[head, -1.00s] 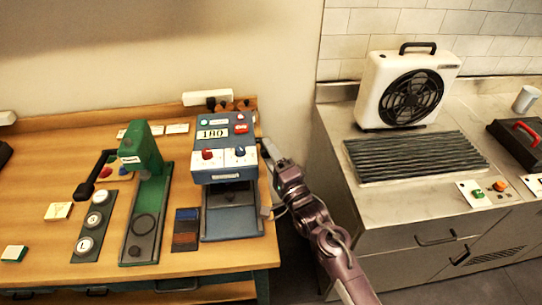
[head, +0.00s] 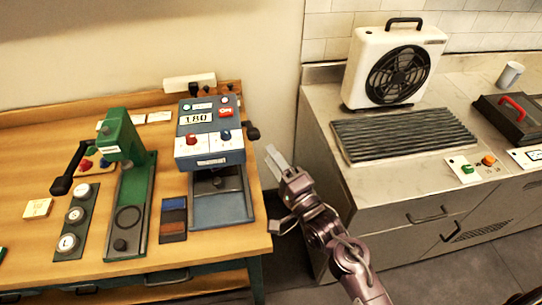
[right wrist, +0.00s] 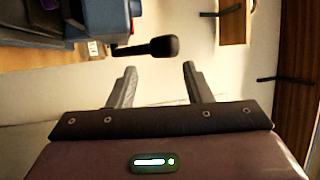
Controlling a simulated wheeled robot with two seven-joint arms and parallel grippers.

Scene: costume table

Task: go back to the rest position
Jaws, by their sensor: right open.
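My right gripper (head: 276,190) is at the right side of the wooden table, in the gap between it and the metal counter. It is open and holds nothing. In the right wrist view its two fingers (right wrist: 158,85) stand apart with empty space between them. A black-knobbed lever (right wrist: 150,47) of the blue press shows just beyond the fingertips, apart from them. The blue press (head: 212,150) with a "180" display stands on the table to the left of the gripper. My left gripper is not in view.
The wooden table (head: 30,240) also carries a green press (head: 123,140), a strip with round white dies (head: 75,215) and a small swatch block (head: 173,220). On the metal counter (head: 320,100) are a white fan (head: 395,65), a dark ribbed rack (head: 405,133) and a red-handled case (head: 515,115).

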